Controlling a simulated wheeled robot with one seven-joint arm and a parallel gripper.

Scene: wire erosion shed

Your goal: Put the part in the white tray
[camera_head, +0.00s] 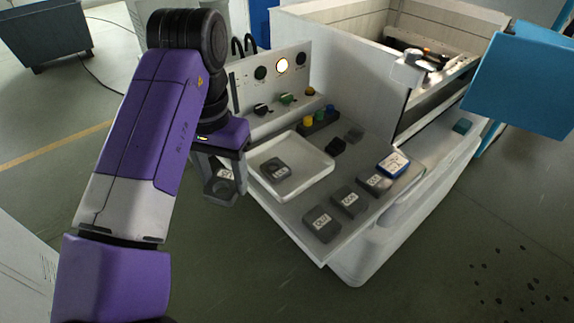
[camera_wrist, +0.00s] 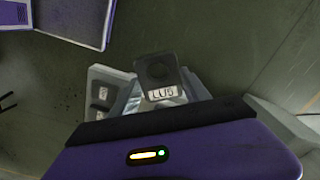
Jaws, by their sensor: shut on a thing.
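My gripper (camera_head: 221,192) is shut on a dark grey part (camera_wrist: 158,72) with a white label, which shows between its fingers in the wrist view. In the head view the held part (camera_head: 222,184) is partly hidden by the fingers. The white tray (camera_head: 322,169) lies on the machine's shelf, just right of my gripper. One dark labelled block (camera_head: 275,169) lies in the tray.
Several labelled grey blocks (camera_head: 321,224) stand in a row along the shelf's front, one with a blue-edged top (camera_head: 393,163). A button panel (camera_head: 273,83) rises behind the tray. A small rack with coloured pieces (camera_head: 318,121) and small dark blocks (camera_head: 336,146) lie nearby.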

